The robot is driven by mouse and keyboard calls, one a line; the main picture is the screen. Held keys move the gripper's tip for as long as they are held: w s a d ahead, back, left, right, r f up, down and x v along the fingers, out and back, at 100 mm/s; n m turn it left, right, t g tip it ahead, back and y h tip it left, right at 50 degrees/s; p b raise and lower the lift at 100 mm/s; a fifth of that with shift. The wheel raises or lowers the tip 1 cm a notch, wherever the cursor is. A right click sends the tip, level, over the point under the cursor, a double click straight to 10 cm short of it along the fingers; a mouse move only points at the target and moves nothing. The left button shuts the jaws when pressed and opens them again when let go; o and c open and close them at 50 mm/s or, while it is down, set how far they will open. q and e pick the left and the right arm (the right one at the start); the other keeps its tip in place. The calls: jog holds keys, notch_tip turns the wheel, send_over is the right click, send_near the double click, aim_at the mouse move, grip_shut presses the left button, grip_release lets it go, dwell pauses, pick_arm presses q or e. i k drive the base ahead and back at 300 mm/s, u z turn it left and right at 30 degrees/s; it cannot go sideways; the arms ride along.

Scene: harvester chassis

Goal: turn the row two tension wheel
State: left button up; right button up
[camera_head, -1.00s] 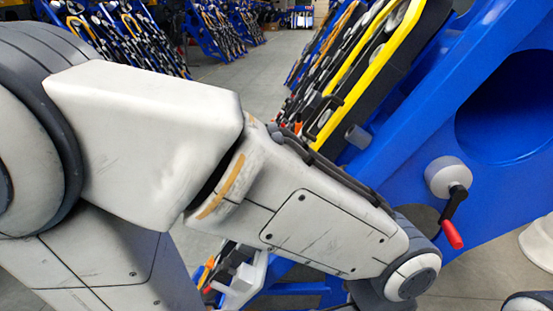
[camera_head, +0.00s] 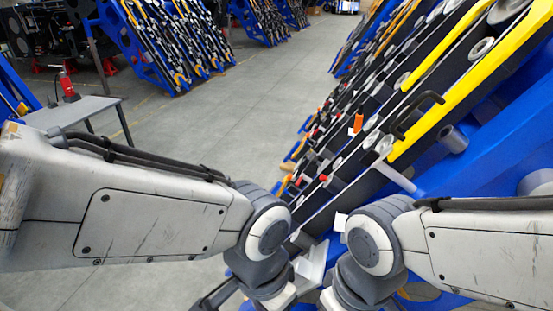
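A grey round wheel (camera_head: 537,182) sits on the blue side of the chassis at the right edge in the head view. Only part of it shows; the crank with the red handle is hidden by my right arm or out of frame. I cannot tell from its looks which row it serves. My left arm comes in from the left and ends low in the middle; dark parts near its end (camera_head: 218,295) may be the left gripper, cut by the bottom edge. My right arm crosses below the wheel, its wrist (camera_head: 370,275) close to the left one; its gripper is not visible.
The harvester chassis (camera_head: 490,145) leans on the right with yellow bars, black rails, rollers and a protruding grey peg (camera_head: 453,138). A grey table (camera_head: 75,110) with a red tool stands at left. More chassis stand behind. The middle floor (camera_head: 225,110) is clear.

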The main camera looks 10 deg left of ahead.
aim_at(313, 160)
jog(key=u, duration=1.8)
jog(key=i, duration=3.55)
jog(key=z, duration=3.6)
